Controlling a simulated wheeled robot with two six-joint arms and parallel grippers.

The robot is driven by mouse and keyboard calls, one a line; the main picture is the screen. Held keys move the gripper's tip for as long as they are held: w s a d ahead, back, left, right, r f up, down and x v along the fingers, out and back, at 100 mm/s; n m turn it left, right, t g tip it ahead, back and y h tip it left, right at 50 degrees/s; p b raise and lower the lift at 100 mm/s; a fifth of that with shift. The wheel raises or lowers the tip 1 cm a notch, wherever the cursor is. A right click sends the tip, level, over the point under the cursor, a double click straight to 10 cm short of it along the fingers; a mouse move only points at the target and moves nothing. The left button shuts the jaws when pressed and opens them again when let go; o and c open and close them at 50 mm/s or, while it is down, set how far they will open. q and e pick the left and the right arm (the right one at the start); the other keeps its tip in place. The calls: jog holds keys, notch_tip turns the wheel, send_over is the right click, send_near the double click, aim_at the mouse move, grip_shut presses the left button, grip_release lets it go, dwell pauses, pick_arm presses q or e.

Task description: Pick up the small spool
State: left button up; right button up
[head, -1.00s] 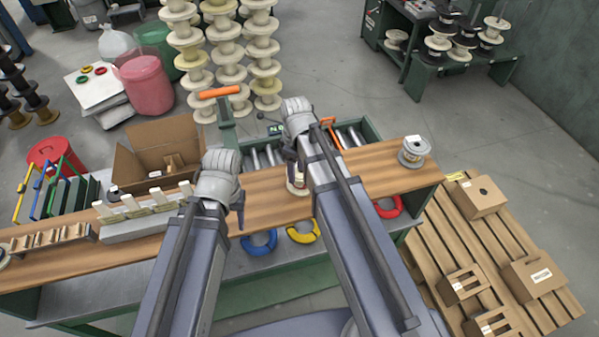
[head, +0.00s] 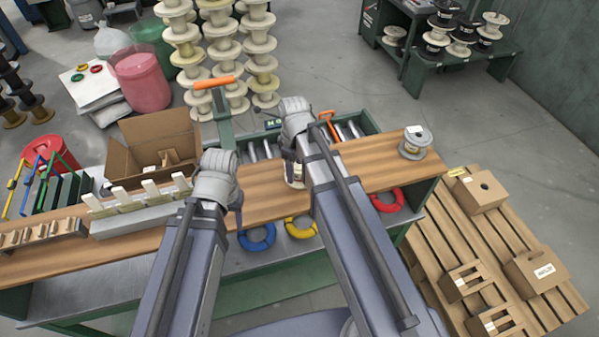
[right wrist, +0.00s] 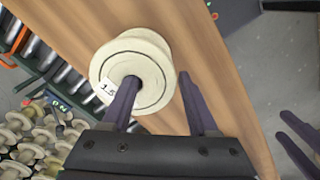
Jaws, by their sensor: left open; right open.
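The small spool is cream with a white label reading "1.5". It stands on the wooden bench top, seen from above in the right wrist view (right wrist: 150,52), and is mostly hidden by my right arm in the head view (head: 294,182). My right gripper (right wrist: 158,78) is open above it. One finger overlaps the spool, its tip over the centre hole. The other finger is just past the spool's right rim; whether either touches cannot be told. My left gripper (head: 238,222) hangs open and empty at the bench's front edge, left of the spool.
A larger grey wire spool (head: 414,143) stands at the bench's right end. Blue (head: 257,238), yellow (head: 301,227) and red (head: 386,200) rings lie below the front edge. An open cardboard box (head: 155,148) is at the left. Bare wood (head: 360,165) lies right of my right gripper.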

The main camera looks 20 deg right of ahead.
notch_tip(320, 180, down, 4)
jog(key=b, duration=0.3)
jog(key=shift+r, duration=0.1)
jog(key=shift+r, duration=0.1)
jog(key=shift+c, duration=0.2)
grip_shut()
